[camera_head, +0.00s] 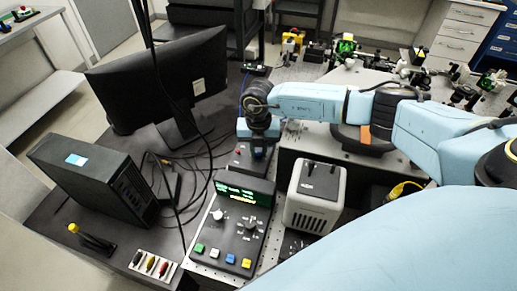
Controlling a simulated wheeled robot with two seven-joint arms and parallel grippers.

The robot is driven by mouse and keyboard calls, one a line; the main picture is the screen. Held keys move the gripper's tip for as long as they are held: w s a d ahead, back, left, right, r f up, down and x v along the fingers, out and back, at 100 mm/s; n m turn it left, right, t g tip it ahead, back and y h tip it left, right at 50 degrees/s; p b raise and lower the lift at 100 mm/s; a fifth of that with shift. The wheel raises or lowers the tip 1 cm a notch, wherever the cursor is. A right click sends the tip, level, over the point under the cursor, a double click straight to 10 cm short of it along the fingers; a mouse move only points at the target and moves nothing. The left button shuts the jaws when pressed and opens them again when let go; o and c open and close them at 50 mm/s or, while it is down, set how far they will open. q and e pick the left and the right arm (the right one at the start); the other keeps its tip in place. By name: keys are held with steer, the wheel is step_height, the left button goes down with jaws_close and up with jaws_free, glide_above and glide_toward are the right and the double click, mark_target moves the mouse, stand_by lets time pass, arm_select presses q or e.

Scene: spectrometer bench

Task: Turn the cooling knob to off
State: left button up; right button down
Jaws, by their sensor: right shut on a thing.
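My right gripper (259,152) reaches in from the right and points down at a small dark control box (237,161) behind the display panel. The gripper is shut on the knob on top of this box, which I take to be the cooling knob. The fingers hide most of the knob, and its pointer and markings cannot be read. A small red part shows on the box to the left of the fingers. My left gripper is not in view.
A control panel (230,235) with a green-lit display, knobs and coloured buttons stands in front. A white-grey device (316,195) is to its right. A monitor (160,80), a computer tower (95,178) and loose cables lie to the left. Optics stand at the back right.

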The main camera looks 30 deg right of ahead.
mark_target(258, 152)
steer(key=c, duration=1.3)
jaws_free()
steer(key=shift+r, duration=0.1)
step_height(258, 152, up, 13)
steer(key=b, duration=0.1)
steer(key=shift+r, duration=0.15)
